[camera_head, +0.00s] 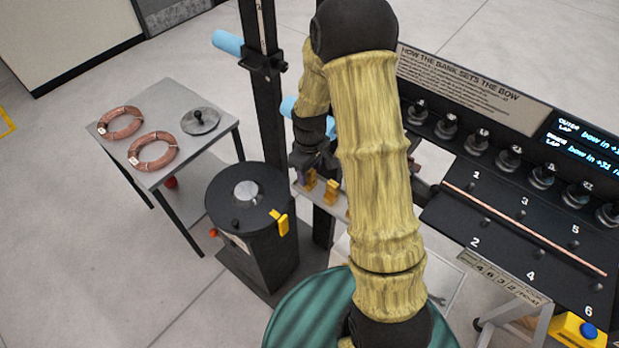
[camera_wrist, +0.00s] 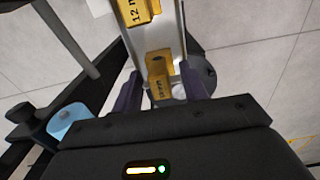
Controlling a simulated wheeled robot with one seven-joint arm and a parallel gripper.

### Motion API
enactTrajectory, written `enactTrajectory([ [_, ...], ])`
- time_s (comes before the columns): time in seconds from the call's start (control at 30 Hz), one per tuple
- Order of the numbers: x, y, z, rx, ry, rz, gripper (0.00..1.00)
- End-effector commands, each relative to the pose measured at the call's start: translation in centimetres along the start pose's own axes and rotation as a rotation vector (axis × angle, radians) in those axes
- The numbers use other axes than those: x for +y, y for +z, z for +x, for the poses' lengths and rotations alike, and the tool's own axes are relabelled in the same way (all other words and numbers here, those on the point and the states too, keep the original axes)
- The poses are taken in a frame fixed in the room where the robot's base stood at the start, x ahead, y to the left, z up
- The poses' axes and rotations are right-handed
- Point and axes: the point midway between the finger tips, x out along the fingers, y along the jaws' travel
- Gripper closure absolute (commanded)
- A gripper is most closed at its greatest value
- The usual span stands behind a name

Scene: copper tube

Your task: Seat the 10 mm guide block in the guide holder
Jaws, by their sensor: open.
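Two yellow guide blocks stand on a narrow pale shelf (camera_head: 334,207). In the wrist view the farther block (camera_wrist: 138,12) is marked 12 m-something. The nearer block (camera_wrist: 160,83) has a label too small to read surely, possibly 10 mm. My gripper (camera_wrist: 162,90) is open, with its dark purple fingers on either side of the nearer block; whether they touch it I cannot tell. In the head view my gripper (camera_head: 307,176) is at the left end of the shelf, beside the blocks (camera_head: 331,191). I cannot pick out the guide holder with certainty.
A black drum-shaped stand (camera_head: 250,230) with a yellow piece (camera_head: 281,222) on its side is left of the shelf. A dark upright post (camera_head: 266,90) rises close behind. A grey table (camera_head: 175,150) with copper coils is farther left. A bench (camera_head: 520,225) with a copper tube is right.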

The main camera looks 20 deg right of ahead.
Motion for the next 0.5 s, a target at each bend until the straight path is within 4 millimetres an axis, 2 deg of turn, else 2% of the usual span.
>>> enactTrajectory([
  [0.03, 0.0, -0.01, -0.02, 0.0, 0.0, 0.0, 0.58],
  [0.23, 0.0, -0.01, -0.02, 0.0, 0.0, 0.0, 0.98],
  [0.27, 0.0, -0.01, -0.02, 0.0, 0.0, 0.0, 1.0],
  [0.5, 0.02, -0.02, -0.06, 0.001, 0.0, 0.0, 1.0],
])
